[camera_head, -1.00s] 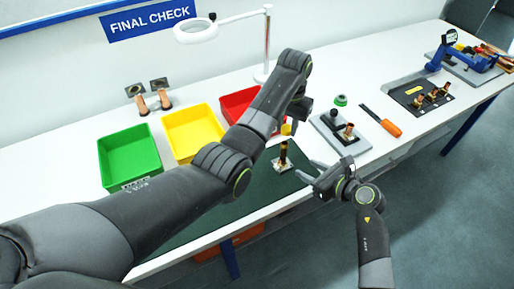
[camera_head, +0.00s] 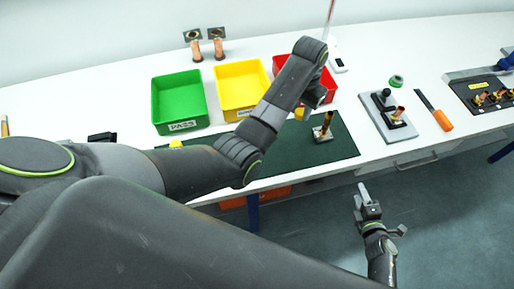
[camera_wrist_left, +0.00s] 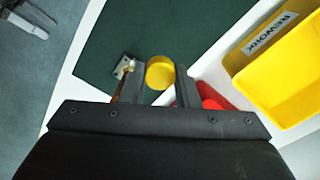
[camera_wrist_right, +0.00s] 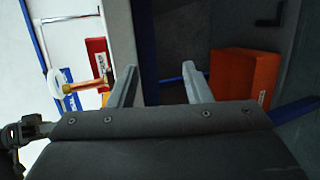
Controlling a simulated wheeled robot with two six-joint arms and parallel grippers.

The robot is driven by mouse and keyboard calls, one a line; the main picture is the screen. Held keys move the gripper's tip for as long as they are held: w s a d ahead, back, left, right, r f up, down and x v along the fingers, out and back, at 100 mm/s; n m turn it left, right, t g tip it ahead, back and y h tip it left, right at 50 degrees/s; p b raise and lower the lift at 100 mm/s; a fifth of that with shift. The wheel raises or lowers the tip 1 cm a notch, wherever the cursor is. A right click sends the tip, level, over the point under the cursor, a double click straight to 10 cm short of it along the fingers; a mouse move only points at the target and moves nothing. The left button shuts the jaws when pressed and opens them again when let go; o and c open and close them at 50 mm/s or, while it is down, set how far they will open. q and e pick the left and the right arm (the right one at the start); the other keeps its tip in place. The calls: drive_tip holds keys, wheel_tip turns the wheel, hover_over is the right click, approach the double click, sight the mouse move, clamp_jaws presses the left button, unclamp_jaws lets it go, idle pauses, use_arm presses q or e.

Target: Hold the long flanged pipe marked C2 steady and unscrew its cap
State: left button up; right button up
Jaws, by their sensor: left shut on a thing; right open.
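A copper pipe (camera_head: 327,121) with a square flange at its foot stands on the green mat (camera_head: 342,148). Its top is bare, and I cannot read a C2 mark. My left gripper (camera_wrist_left: 160,77) is shut on a yellow round cap (camera_wrist_left: 160,71), which also shows in the head view (camera_head: 300,113). The cap is apart from the pipe, to its left in the head view. The pipe shows partly behind a finger in the left wrist view (camera_wrist_left: 121,88). My right gripper (camera_head: 364,198) is open and empty, off the table's front edge, apart from the pipe.
Green (camera_head: 181,103), yellow (camera_head: 240,90) and red (camera_head: 322,92) bins stand behind the mat. A grey fixture (camera_head: 387,122) and an orange-handled tool (camera_head: 440,118) lie to the right. Another yellow piece (camera_head: 176,144) sits at the mat's left. An orange box (camera_wrist_right: 246,76) is below the table.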

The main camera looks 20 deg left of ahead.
drive_tip(key=s+d+f+m+g+h+p, duration=0.1)
drive_tip(key=s+d+f+m+g+h, duration=0.3)
drive_tip(key=s+f+m, duration=0.45)
drive_tip(key=s+d+f+m+g+h, duration=0.2)
drive_tip(key=s+d+f+m, duration=0.55)
drive_tip(key=s, duration=0.25)
use_arm(q)
drive_tip(key=s+a+f+p, duration=0.1)
drive_tip(key=s+a+f, duration=0.1)
drive_tip(key=s+a, duration=0.75)
drive_tip(key=f, duration=0.5)
drive_tip(key=shift+w+a+f, duration=0.2)
drive_tip(key=shift+w+a, duration=0.05)
drive_tip(key=shift+w, duration=0.05)
drive_tip(key=shift+f, duration=2.5)
use_arm(e)
drive_tip(key=s+f+m+g, duration=0.3)
drive_tip(key=s+m, duration=0.1)
drive_tip(key=s, duration=0.6)
drive_tip(key=s+d+f+m+g, duration=0.1)
drive_tip(key=s+f+m+g, duration=0.1)
drive_tip(key=s, duration=0.9)
drive_tip(key=shift+s+f+m+g, duration=0.15)
drive_tip(key=shift+f+m+g, duration=0.35)
drive_tip(key=shift+m, duration=0.5)
use_arm(q)
drive_tip(key=shift+f, duration=0.1)
use_arm(e)
drive_tip(key=shift+d+r, duration=0.1)
